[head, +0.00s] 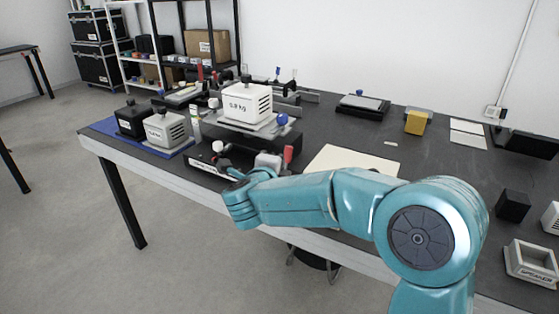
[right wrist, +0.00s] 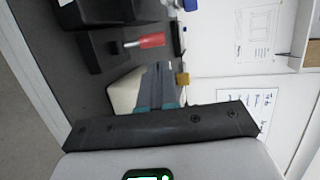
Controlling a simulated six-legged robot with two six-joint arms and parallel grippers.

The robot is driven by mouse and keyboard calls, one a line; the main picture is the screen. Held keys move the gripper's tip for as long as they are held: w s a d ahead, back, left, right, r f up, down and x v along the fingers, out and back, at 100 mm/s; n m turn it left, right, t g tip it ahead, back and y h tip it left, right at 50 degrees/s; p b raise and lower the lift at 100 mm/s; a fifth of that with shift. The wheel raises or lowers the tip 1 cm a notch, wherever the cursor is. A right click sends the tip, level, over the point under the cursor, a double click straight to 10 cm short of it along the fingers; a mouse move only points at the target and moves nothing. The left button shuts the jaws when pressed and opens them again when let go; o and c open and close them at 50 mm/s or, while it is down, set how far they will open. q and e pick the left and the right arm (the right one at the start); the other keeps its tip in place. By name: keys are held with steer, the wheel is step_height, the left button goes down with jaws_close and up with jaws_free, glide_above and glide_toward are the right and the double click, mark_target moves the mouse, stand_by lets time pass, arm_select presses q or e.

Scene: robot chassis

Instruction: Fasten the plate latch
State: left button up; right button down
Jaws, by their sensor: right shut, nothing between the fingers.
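A red-handled lever (head: 288,153), likely the plate latch, stands roughly upright at the front of the dark fixture (head: 245,143). In the right wrist view the red handle (right wrist: 150,41) sticks out on a thin metal shaft from a black block (right wrist: 100,48). A grey plate (head: 262,127) lies on the fixture and carries a white box marked 0.8 kg (head: 247,102). A blue ball knob (head: 282,120) is at the plate's right end. My right gripper (right wrist: 158,72) is shut and empty, close to the handle with a visible gap. My left gripper is not in view.
A black box (head: 131,119) and a grey box (head: 166,130) stand on a blue mat left of the fixture. A cream sheet (head: 350,161) lies to the right. A yellow block (head: 416,123) and a dark scale-like device (head: 363,105) are farther back. The bench middle right is mostly clear.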

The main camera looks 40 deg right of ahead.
steer(key=v, duration=0.4)
steer(key=shift+s+a+r, duration=0.15)
steer(key=shift+a+r, duration=0.05)
stand_by(0.3)
